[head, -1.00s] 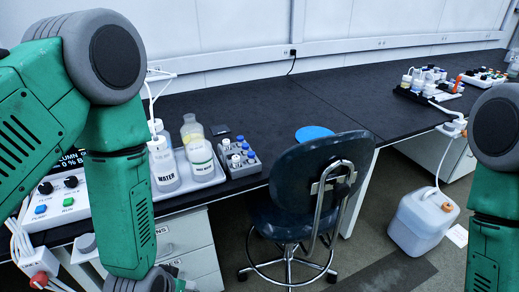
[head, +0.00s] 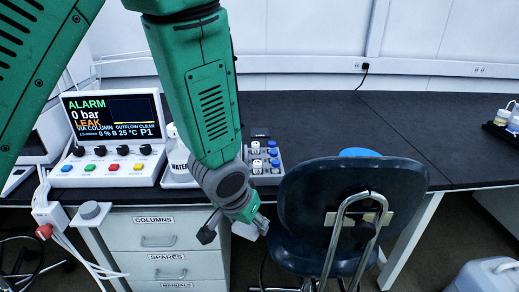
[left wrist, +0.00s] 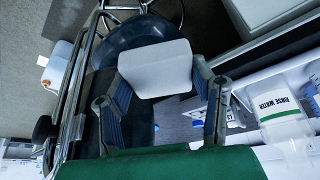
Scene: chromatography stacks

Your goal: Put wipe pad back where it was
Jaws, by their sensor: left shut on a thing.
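The wipe pad is a white, flat, rounded block (left wrist: 155,68), seen clearly in the left wrist view between the fingers of my left gripper (left wrist: 160,82). The left gripper is shut on it. In the head view the left gripper (head: 248,215) hangs in front of the bench edge, just left of the chair back. Part of the white pad (head: 245,230) shows below its fingers. My right gripper is not in view.
The dark chair (head: 350,195) stands close to the right of the gripper. Behind the arm are a vial rack (head: 266,172) and a water bottle (head: 178,152). The alarm console (head: 112,140) is at left, above drawers (head: 165,242). A blue disc (head: 359,152) lies on open black bench.

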